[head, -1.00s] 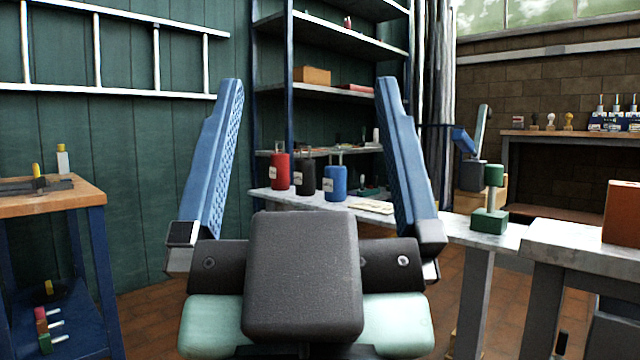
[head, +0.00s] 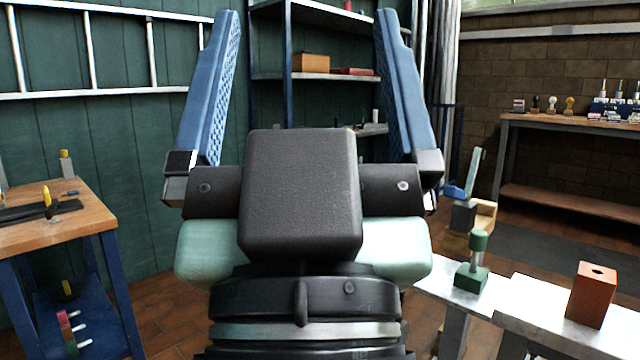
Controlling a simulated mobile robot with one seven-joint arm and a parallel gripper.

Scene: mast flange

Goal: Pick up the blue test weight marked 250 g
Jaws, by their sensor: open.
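The blue test weight marked 250 g is not visible now; my gripper and wrist cover the part of the bench where a blue weight stood a second ago. My gripper (head: 307,18) is open in the head view, with its two blue ribbed fingers pointing up and wide apart. Nothing is between the fingers. The white bench (head: 427,275) shows only to the right of my wrist. The red and black weights seen earlier are hidden too.
A green stand (head: 472,280) and an orange-brown block (head: 592,295) stand on white surfaces at right. A wooden table (head: 75,217) with tools is at left. A shelf unit (head: 330,76) stands behind my gripper. A workbench (head: 575,125) is along the far right wall.

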